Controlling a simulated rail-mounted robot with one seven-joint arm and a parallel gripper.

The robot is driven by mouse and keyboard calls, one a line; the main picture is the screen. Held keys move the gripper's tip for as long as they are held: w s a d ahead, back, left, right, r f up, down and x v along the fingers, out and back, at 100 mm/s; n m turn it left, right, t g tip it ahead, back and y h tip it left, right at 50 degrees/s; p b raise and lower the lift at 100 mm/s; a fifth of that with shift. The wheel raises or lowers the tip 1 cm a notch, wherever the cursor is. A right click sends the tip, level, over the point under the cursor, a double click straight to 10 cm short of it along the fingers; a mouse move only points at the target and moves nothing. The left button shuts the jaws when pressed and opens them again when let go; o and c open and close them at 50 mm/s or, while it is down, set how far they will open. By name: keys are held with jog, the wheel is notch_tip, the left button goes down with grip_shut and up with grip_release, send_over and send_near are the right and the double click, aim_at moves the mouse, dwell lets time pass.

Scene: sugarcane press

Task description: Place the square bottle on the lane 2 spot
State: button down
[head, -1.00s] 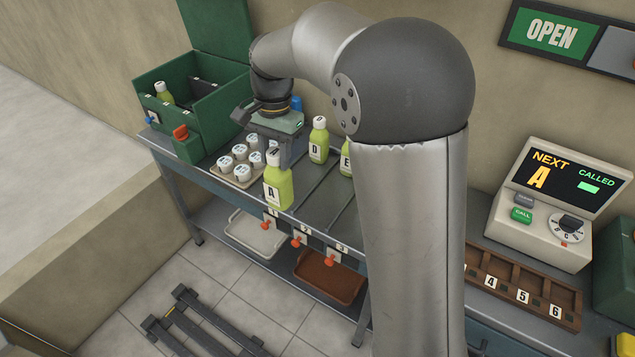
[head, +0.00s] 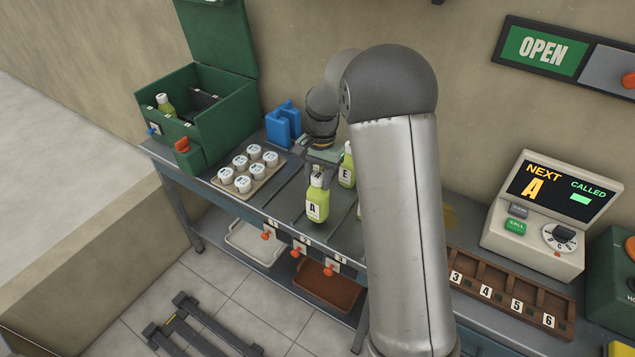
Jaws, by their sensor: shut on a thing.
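The square-looking green bottle marked A (head: 317,205) is upright at the front part of the laned table, around lane 2. My gripper (head: 319,172) is shut on its upper part from above and behind, covering most of the cap. I cannot tell whether its base touches the table. The lane 2 label (head: 304,243) is on the table's front edge, below the bottle in the picture. The lane 2 spot itself is not clearly visible.
Bottle E (head: 346,172) stands behind and to the right, near my arm. A tray of white-lidded cups (head: 226,190) and a blue object (head: 283,127) are to the left. An open green box (head: 201,108) stands at the far left. Dark rails divide the lanes.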

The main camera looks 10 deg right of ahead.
jog(key=shift+f, duration=1.2)
jog(key=shift+f, duration=0.15)
jog(key=c, duration=1)
grip_release()
jog(key=shift+o, duration=0.2)
